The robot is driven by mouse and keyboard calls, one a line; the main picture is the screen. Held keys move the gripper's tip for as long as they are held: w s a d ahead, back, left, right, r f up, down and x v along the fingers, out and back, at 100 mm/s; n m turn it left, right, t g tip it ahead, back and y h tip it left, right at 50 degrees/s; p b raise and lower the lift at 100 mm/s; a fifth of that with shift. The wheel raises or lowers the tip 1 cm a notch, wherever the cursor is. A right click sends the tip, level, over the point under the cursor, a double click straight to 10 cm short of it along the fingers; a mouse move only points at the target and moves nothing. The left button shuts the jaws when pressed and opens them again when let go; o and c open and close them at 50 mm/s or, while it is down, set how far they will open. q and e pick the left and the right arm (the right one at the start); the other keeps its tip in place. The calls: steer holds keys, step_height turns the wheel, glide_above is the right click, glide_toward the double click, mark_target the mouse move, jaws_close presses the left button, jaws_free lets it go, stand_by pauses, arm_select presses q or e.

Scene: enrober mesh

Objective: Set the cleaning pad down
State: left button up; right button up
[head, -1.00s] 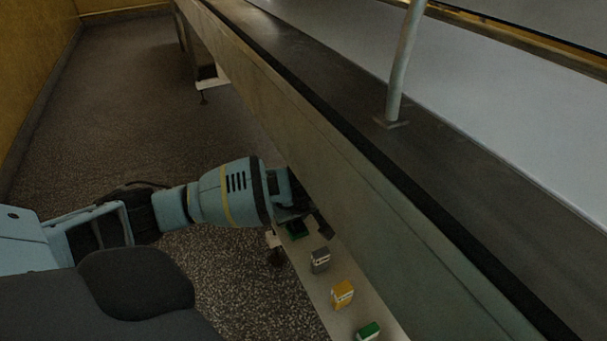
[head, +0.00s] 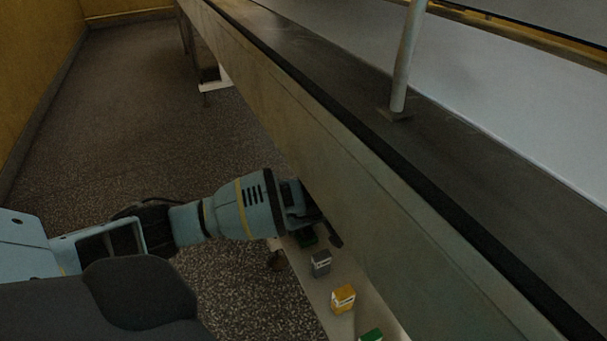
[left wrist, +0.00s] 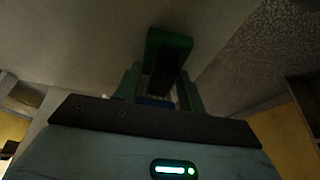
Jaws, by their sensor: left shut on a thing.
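My left gripper (head: 322,226) reaches in from the left, low beside the long metal side of the machine, over a pale narrow shelf (head: 318,292). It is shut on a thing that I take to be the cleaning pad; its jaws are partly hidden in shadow. A dark green piece (head: 307,238) shows just below the gripper in the head view, at the far end of the row on the shelf. In the left wrist view a green block with a dark middle (left wrist: 168,48) shows beyond the gripper's dark edge. I cannot tell whether the pad touches the shelf. My right gripper is not in view.
A grey box (head: 321,263), a yellow box (head: 343,298) and a green box (head: 370,336) stand in a row on the shelf, nearer than the gripper. The machine's side wall (head: 400,235) rises close on the right. Speckled floor (head: 110,130) lies open at the left.

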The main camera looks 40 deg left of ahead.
mark_target(328, 264)
arm_select(q)
steer(key=shift+f, duration=0.15)
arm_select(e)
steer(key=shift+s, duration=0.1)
arm_select(q)
steer(key=o, duration=1)
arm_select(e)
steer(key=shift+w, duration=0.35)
arm_select(q)
steer(key=shift+r, duration=0.25)
steer(key=v, duration=0.1)
steer(key=p+v, duration=0.1)
steer(key=v, duration=0.1)
steer(key=shift+s+d+p, duration=0.1)
steer(key=shift+d+p, duration=0.2)
steer(key=shift+d, duration=0.15)
steer(key=s+d, duration=0.1)
steer(key=d, duration=0.2)
steer(key=s+d+p, duration=0.1)
steer(key=d, duration=0.2)
steer(key=s+d, duration=0.2)
steer(key=d, duration=0.1)
steer(key=shift+d+f, duration=0.1)
steer(key=shift+d, duration=0.2)
steer(key=shift+s+d, duration=0.15)
steer(key=shift+d, duration=0.1)
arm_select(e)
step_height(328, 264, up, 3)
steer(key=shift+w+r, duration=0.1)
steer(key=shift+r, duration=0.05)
